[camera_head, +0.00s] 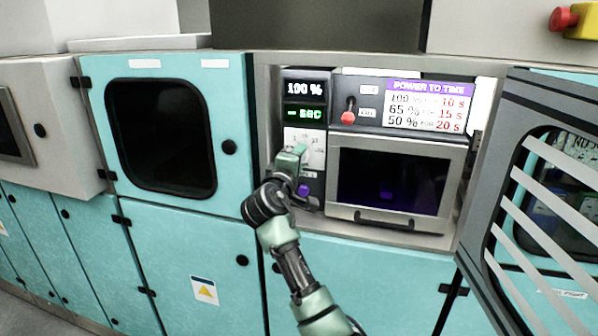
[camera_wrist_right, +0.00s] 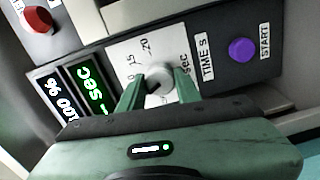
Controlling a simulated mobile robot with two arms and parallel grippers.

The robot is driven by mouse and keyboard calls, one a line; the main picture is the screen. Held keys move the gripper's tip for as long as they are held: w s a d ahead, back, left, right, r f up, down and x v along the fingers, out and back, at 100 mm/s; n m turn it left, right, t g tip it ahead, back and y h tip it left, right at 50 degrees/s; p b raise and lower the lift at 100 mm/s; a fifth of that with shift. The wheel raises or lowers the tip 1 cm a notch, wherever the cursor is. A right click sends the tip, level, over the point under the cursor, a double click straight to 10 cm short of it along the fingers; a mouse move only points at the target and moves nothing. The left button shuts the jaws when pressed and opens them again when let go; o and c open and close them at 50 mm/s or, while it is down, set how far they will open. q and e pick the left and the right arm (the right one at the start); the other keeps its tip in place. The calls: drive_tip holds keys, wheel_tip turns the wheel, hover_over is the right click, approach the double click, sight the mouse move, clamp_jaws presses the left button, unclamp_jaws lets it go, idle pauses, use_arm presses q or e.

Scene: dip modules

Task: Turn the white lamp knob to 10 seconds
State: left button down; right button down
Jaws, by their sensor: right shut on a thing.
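The white lamp knob (camera_wrist_right: 158,78) sits on a white dial plate marked 10, 15 and 20 in the right wrist view. My right gripper (camera_wrist_right: 160,92) has its two green fingers on either side of the knob, shut on it. In the head view my right gripper (camera_head: 290,160) reaches the panel and hides the knob. The upper display (camera_head: 306,88) reads 100 %. The lower display (camera_head: 305,114) shows a green dash and SEC. My left gripper is not in view.
A purple START button (camera_wrist_right: 242,50) is beside the knob plate. A red-tipped lever (camera_head: 348,116) and a POWER TO TIME chart (camera_head: 428,105) are above the dark-windowed chamber door (camera_head: 392,183). The chart pairs 100 % with 10 s. An open cabinet door (camera_head: 505,180) stands at the right.

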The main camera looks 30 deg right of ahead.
drive_tip(key=shift+f+m+b, duration=0.15)
drive_tip(key=shift+m+b, duration=1.05)
drive_tip(key=shift+m, duration=0.1)
drive_tip(key=shift+f+m+b, duration=0.1)
drive_tip(key=shift+m+b, duration=1.05)
drive_tip(key=shift+m, duration=0.15)
drive_tip(key=c, duration=1)
unclamp_jaws()
drive_tip(key=shift+r, duration=0.2)
